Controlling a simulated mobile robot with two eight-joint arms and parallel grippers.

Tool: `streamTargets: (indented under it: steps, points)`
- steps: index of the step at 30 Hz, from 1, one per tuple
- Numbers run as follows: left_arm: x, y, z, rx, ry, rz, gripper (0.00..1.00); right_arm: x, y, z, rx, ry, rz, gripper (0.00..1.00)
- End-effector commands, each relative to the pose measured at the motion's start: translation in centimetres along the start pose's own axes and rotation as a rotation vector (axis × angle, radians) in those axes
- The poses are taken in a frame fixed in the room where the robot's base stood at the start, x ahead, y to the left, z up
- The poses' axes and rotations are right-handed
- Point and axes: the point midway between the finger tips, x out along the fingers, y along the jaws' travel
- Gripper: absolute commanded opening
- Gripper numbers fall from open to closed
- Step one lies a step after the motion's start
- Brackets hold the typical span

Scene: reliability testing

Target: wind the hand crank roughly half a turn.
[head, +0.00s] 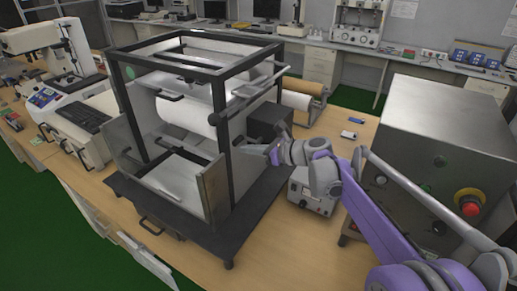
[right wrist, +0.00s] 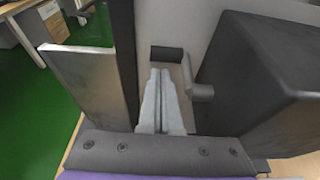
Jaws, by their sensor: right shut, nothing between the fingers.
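The hand crank shows in the right wrist view. Its light grey arm (right wrist: 188,76) joins a short shaft at the side of a dark box (right wrist: 245,65), and a dark cylindrical grip (right wrist: 166,54) points left from its upper end. My right gripper (right wrist: 160,75) is shut and empty. In the picture its fingertips lie just below the grip and left of the arm; I cannot tell whether they touch. In the head view my right gripper (head: 243,148) reaches in from the right beside the black-framed machine (head: 223,110). The crank is hard to make out there. My left gripper is not in view.
The dark box (head: 270,122) and a frame post (right wrist: 124,60) stand close on either side of my right gripper. A small grey instrument (head: 311,193) and a large metal cabinet (head: 440,130) are to the right. A metal plate (right wrist: 90,85) is at left.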

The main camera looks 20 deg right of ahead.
Motion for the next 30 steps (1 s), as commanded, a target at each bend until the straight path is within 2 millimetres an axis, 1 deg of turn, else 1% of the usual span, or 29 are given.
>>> streamTargets:
  steps: [5,15,30]
  points:
    - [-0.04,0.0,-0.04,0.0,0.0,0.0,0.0,0.57,0.03,-0.02,0.0,0.0,0.001,0.0]
    - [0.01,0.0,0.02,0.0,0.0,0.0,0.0,0.53,0.02,-0.04,0.0,-0.005,0.0,0.0]
    - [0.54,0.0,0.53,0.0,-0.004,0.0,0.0,0.55,0.0,0.09,0.0,-0.089,0.0,0.0]
